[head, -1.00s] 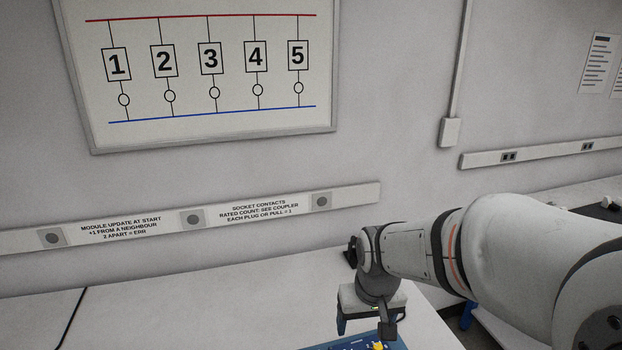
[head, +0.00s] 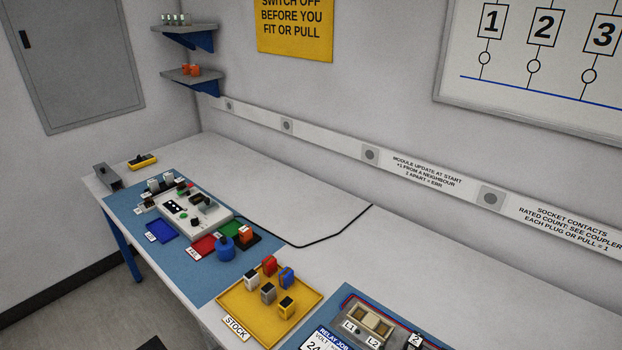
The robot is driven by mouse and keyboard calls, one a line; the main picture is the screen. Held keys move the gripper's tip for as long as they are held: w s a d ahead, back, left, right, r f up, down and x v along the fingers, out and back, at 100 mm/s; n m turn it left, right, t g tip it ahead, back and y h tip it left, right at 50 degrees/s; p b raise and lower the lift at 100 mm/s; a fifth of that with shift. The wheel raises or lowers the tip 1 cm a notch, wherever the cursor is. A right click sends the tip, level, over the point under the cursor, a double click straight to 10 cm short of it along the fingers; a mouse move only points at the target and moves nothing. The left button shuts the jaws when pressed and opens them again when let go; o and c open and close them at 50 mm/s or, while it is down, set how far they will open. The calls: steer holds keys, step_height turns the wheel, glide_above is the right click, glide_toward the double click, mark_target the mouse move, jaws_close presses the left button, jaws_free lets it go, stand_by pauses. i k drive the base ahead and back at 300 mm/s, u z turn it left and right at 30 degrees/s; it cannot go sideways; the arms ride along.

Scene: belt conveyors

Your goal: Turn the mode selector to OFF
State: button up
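A pale control unit (head: 216,215) sits on a blue mat (head: 130,207) on the left part of the bench. It has a black panel (head: 174,206), a green button and other small dark parts on top. Which part is the mode selector, and where it points, is too small to tell. My gripper is not in view.
A yellow STOCK tray (head: 307,307) with several coloured blocks stands nearer. Blue (head: 160,231), red (head: 204,247) and green (head: 232,228) trays and a blue knobbed piece (head: 225,249) lie beside the unit. A relay board (head: 334,340) is at the bottom. The bench behind is mostly clear, with a black cable (head: 330,240).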

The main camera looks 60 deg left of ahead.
mark_target(196, 222)
steer(key=u, duration=2.75)
steer(key=k, duration=0.75)
steer(key=i, duration=0.75)
steer(key=u, duration=0.25)
